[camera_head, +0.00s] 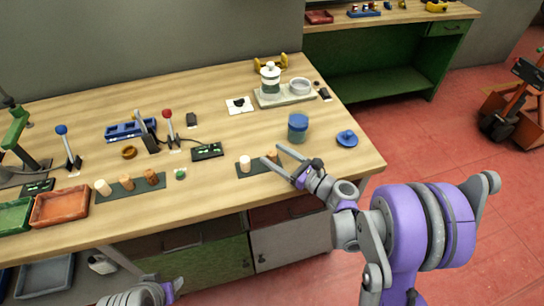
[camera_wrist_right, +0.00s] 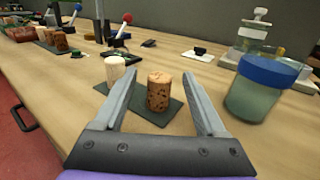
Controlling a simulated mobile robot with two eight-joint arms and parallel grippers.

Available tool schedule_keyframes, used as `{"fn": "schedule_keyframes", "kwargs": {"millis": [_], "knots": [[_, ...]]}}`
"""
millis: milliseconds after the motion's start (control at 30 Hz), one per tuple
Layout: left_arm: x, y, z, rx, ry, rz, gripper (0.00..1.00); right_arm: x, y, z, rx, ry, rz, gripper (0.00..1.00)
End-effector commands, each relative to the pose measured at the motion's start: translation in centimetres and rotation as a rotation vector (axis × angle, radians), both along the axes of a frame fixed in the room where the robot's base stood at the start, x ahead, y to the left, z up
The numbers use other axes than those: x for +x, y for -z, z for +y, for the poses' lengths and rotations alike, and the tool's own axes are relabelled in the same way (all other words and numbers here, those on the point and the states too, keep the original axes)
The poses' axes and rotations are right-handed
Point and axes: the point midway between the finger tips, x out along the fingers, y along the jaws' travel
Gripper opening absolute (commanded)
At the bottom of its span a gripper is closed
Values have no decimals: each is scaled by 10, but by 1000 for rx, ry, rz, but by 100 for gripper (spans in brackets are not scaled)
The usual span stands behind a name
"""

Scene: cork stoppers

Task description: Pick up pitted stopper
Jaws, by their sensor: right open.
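The pitted stopper (camera_wrist_right: 159,92) is a brown cork with dark holes, upright on a small dark mat (camera_wrist_right: 152,118). In the right wrist view it stands between the two fingers of my right gripper (camera_wrist_right: 160,80), with a gap on each side. My right gripper (camera_head: 272,153) is open and reaches over the mat from the right in the head view, where the stopper (camera_head: 272,155) is partly hidden by the fingers. A pale smooth stopper (camera_wrist_right: 115,70) stands on the same mat, just outside the left finger. Only part of my left arm shows at the bottom edge; its gripper is out of view.
A blue-topped jar (camera_head: 298,127) stands behind the mat, close to the right finger in the wrist view. A blue lid (camera_head: 347,138) lies to its right. Three stoppers stand on another dark mat (camera_head: 112,192) at left. A green button (camera_head: 180,174) is between the mats.

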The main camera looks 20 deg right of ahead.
Motion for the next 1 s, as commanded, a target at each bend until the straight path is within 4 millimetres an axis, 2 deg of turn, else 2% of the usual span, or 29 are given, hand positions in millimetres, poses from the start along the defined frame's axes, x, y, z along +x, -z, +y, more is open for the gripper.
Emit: {"fn": "schedule_keyframes", "kwargs": {"millis": [400,600,667,1000], "knots": [[2,-10,0,0,0,-4,50,41,-1,29,1,0,0,73],[2,-9,0,0,0,-3,50,42,0,29,0,1,0,73],[2,-9,0,0,0,-3,50,42,0,29,0,1,0,64],[2,-9,0,0,0,-3,50,41,0,29,0,1,0,3]]}}
